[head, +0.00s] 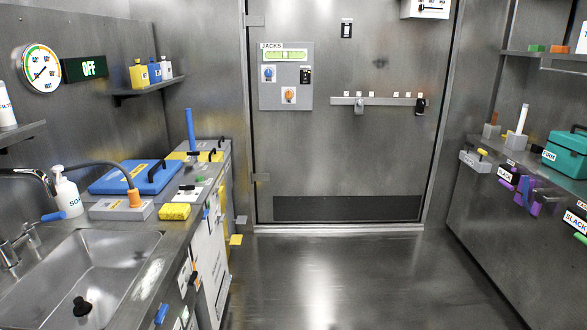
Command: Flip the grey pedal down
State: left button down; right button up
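A small grey pedal (241,219) sticks out from the far end of the left cabinet, low down near the door frame. It is small in the head view, and I cannot tell its tilt for sure. A yellow pedal (235,239) sticks out just below it, nearer the floor. Neither of my grippers shows in the head view.
The left counter holds a sink (82,270), a blue case (136,177) and a yellow sponge (174,211). Coloured handles stick out from its front. A shelf with a teal box (567,153) lines the right wall. The middle floor (340,275) is clear up to the closed door (350,150).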

aim_at(241, 219)
jog(key=z, duration=0.3)
jog(key=i, duration=2.4)
jog(key=u, duration=0.35)
jog(key=i, duration=2.3)
jog(key=u, duration=0.5)
jog(key=i, duration=0.55)
jog(key=u, duration=0.25)
